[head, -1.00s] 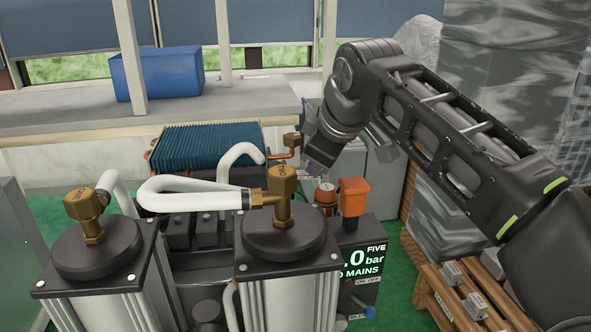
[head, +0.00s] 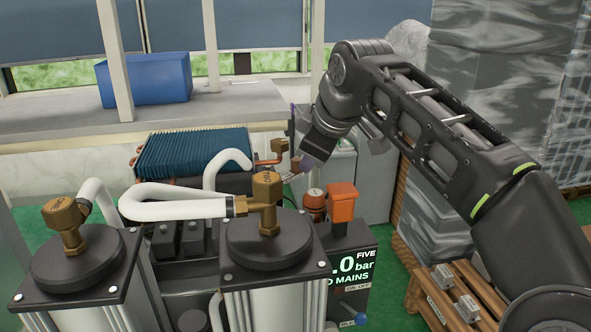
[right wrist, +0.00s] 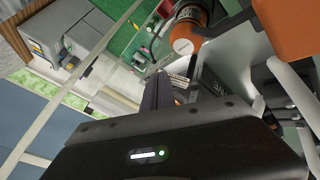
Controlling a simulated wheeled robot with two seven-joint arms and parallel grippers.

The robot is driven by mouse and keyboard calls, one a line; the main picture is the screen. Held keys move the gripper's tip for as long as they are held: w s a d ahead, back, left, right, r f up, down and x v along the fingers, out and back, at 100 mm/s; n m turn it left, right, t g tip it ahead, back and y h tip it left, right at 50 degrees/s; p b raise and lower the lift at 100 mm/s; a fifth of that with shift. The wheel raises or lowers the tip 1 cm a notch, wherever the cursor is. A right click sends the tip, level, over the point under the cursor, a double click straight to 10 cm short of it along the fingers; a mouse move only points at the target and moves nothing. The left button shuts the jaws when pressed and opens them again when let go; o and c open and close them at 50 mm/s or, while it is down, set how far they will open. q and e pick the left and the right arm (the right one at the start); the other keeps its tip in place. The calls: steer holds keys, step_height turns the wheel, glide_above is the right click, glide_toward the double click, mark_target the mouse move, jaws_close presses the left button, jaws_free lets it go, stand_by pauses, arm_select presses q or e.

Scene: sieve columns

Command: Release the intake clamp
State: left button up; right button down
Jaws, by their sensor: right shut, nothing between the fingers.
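No part that I can name for sure as the intake clamp shows. My right gripper (head: 299,171) hangs behind the front right cylinder, just above an orange-capped round fitting (head: 314,201), partly hidden by its own wrist. In the right wrist view its dark fingers (right wrist: 163,92) are together and empty, beside a white-ended orange cylinder (right wrist: 184,45). A brass fitting (head: 279,146) with a copper pipe is close left of the gripper in the head view. My left gripper is not in view.
Two cylinders with brass elbows (head: 267,188) and a white hose (head: 165,203) stand in front. A finned blue cooler (head: 194,152) is behind. A pallet (head: 450,297) is right.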

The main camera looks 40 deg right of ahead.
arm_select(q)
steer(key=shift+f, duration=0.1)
arm_select(e)
steer(key=shift+w+a, duration=0.25)
steer(key=shift+a, duration=0.55)
